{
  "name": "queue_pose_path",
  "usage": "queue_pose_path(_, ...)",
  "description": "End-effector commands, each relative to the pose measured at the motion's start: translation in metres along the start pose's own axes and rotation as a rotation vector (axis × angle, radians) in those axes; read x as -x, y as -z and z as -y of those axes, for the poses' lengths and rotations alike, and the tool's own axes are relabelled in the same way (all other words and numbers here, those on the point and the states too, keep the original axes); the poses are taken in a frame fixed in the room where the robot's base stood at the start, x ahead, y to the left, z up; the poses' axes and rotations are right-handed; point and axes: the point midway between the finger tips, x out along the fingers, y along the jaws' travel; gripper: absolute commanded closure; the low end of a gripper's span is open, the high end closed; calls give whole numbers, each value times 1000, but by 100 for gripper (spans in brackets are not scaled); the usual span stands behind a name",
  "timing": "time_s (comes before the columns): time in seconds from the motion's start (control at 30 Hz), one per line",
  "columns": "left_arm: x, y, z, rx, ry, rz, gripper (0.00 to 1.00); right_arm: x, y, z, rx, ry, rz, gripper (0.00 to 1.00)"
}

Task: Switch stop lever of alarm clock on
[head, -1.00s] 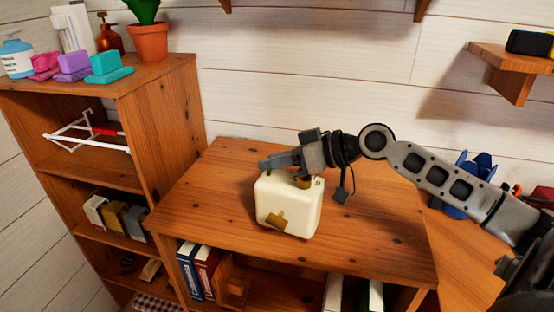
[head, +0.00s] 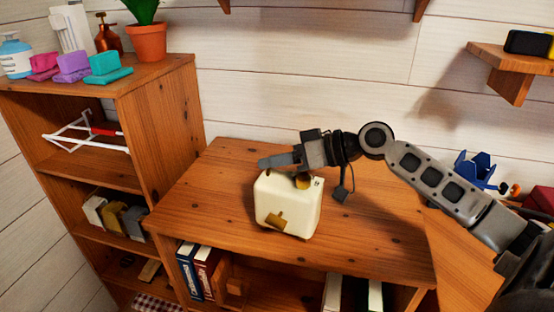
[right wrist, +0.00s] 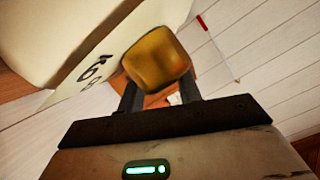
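The alarm clock (head: 288,213) is a cream, rounded box with gold parts, standing upright on the wooden desk. A gold knob-like part (head: 302,182) shows at its top right edge, and a gold patch is on its front. My right gripper (head: 264,162) is just above the clock's top, with its fingers pointing left. In the right wrist view its fingers (right wrist: 160,92) are apart, and a gold part (right wrist: 157,58) of the clock covers their ends. The cream body (right wrist: 60,40) with dark digits fills the upper left there. I cannot tell whether they touch. My left gripper is out of view.
The desk top (head: 375,245) is clear around the clock. A taller wooden shelf (head: 160,130) stands at the left with a plant pot (head: 150,42), bottles and coloured blocks. Books (head: 196,270) sit below the desk top. A wall shelf (head: 503,72) is at the upper right.

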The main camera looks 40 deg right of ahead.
Motion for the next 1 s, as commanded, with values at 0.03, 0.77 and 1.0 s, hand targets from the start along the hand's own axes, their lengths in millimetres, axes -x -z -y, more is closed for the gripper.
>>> queue_pose_path(0.03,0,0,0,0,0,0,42,0,0,0,1,0,0,65)
queue_pose_path(0.77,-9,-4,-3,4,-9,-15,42,100,-2,-1,-2,-1,-3,65)
queue_pose_path(1.0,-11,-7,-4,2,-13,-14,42,144,-1,-1,-1,-1,-1,65)
